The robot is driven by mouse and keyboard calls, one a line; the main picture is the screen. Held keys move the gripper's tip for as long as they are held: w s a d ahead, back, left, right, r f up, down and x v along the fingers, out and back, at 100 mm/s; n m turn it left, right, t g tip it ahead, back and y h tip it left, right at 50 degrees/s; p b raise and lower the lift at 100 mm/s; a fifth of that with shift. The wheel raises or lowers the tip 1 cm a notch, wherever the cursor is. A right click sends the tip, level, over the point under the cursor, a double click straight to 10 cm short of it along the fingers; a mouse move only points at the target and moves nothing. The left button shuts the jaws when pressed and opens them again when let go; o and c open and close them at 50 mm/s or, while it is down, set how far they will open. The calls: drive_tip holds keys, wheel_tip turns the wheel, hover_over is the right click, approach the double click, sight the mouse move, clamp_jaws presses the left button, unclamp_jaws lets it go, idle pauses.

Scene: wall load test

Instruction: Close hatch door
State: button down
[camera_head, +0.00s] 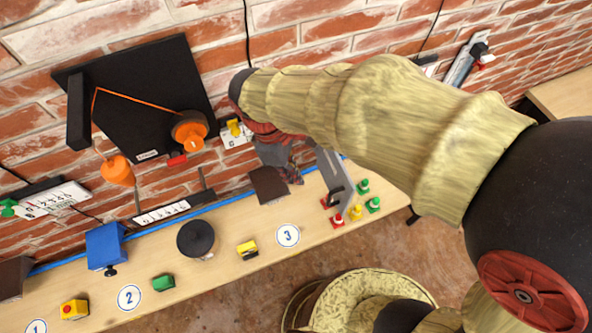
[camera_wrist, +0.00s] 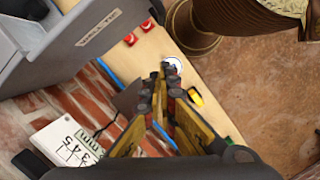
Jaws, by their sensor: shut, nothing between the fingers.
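A grey panel (camera_head: 330,172) that looks like the hatch door stands at the wall end of the bench, mostly hidden behind my arm in the head view. In the wrist view a grey panel with a white label (camera_wrist: 75,45) fills the upper left, beside a lighter grey housing (camera_wrist: 18,42). It appears to stand open, but its hinge and full angle cannot be made out. My gripper (camera_head: 294,174) points down beside the panel, to its left in the head view. In the wrist view my gripper (camera_wrist: 160,72) has its fingertips together and empty, apart from the panel in the picture.
Small red, green and yellow cones (camera_head: 356,211) stand on the bench right of the gripper. A dark tilted block (camera_head: 268,185) is close on its left. A black wall board (camera_head: 140,95) carries an orange pulley. A black round knob (camera_head: 196,237) stands on the bench.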

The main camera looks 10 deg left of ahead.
drive_tip(key=d+f, duration=0.5)
drive_tip(key=f, duration=0.1)
drive_tip(key=shift+s+d+f+p, duration=0.25)
drive_tip(key=shift+d+p, duration=0.05)
drive_tip(key=shift+p, duration=0.1)
drive_tip(key=shift+d, duration=0.1)
